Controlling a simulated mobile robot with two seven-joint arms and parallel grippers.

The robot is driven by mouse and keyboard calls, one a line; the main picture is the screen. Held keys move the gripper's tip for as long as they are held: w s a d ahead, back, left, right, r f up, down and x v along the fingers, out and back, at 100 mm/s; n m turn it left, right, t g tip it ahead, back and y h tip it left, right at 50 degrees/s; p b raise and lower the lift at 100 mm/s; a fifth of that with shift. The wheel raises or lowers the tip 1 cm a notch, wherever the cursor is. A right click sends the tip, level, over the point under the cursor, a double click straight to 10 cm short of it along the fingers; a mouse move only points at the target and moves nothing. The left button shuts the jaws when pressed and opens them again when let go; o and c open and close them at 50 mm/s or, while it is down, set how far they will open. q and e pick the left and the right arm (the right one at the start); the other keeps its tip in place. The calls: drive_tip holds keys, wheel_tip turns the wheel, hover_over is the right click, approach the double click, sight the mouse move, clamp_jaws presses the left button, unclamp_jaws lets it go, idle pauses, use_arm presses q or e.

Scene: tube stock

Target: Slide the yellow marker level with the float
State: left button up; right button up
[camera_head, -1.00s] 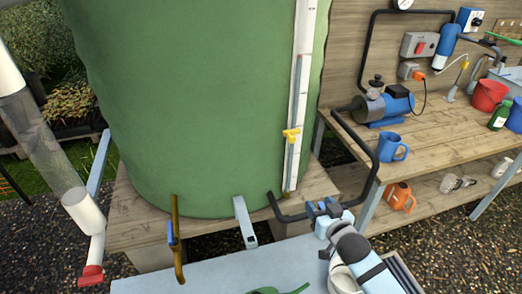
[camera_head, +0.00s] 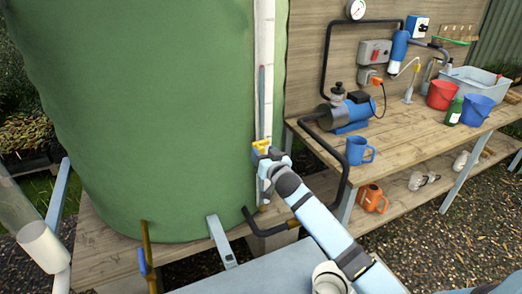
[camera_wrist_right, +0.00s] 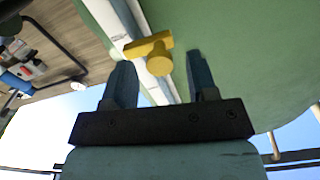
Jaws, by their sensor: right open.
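The yellow marker (camera_head: 260,146) sits on the white gauge board (camera_head: 266,30) that runs up the green tank (camera_head: 150,110). A thin gauge tube (camera_head: 262,95) runs along the board above the marker. I cannot make out the float. My right gripper (camera_head: 266,156) is at the marker, just below and in front of it. In the right wrist view the marker (camera_wrist_right: 157,56), with its round knob, shows in the gap between the open fingertips (camera_wrist_right: 161,62). No contact with the fingers shows. My left gripper is not in view.
The workbench (camera_head: 410,145) at right holds a pump (camera_head: 349,110), a blue mug (camera_head: 358,151) and buckets. A black pipe (camera_head: 330,155) bends down close to the right of my right gripper. A metal bracket (camera_head: 221,240) stands below at the tank's foot.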

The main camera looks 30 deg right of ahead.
drive_tip(key=shift+w, duration=1.05)
